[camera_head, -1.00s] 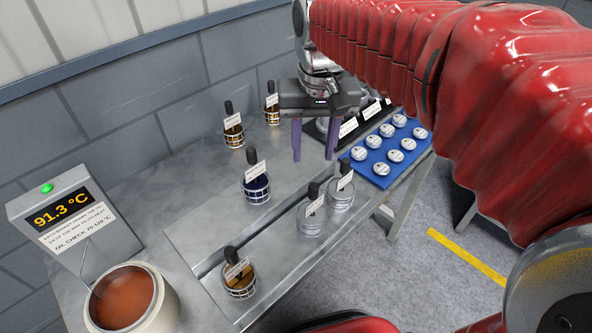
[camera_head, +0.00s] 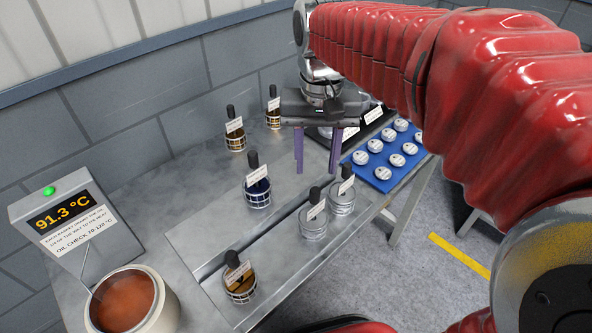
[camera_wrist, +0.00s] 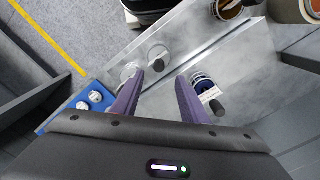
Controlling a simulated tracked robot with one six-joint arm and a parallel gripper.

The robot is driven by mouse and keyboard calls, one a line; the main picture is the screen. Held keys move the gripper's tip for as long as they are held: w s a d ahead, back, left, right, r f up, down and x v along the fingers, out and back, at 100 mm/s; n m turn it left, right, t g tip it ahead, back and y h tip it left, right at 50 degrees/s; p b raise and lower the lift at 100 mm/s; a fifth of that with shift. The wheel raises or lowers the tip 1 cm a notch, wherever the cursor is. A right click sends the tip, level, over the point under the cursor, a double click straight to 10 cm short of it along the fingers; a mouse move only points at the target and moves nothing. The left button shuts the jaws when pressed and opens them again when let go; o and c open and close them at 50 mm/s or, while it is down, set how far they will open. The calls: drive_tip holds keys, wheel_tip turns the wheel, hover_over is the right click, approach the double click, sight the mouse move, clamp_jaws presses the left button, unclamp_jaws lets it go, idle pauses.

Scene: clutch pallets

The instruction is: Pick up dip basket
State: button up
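Several dip baskets with upright black handles and white tags stand on the steel bench. One basket with dark blue contents (camera_head: 258,192) is at the middle, and it also shows in the wrist view (camera_wrist: 206,84) just beyond the right finger. A brown basket (camera_head: 240,284) stands at the front, and two amber ones (camera_head: 235,139) (camera_head: 273,113) stand at the back. Two grey metal-looking ones (camera_head: 313,223) (camera_head: 342,197) stand at the right. My gripper (camera_head: 318,168) is open and empty, fingers pointing down, above the bench behind and right of the blue basket.
An oil pot (camera_head: 130,302) stands at the front left beside a display (camera_head: 62,222) reading 91.3 °C. A blue tray (camera_head: 384,158) with several round white-topped pieces lies at the right. A raised steel ledge (camera_head: 205,272) crosses the bench.

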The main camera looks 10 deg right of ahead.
sight(315, 189)
drive_tip(key=shift+f, duration=2.5)
drive_tip(key=shift+d+f, duration=0.1)
drive_tip(key=shift+f, duration=2.5)
drive_tip(key=shift+c, duration=0.5)
clamp_jaws()
drive_tip(key=shift+w+r, duration=0.1)
drive_tip(key=shift+r, duration=0.05)
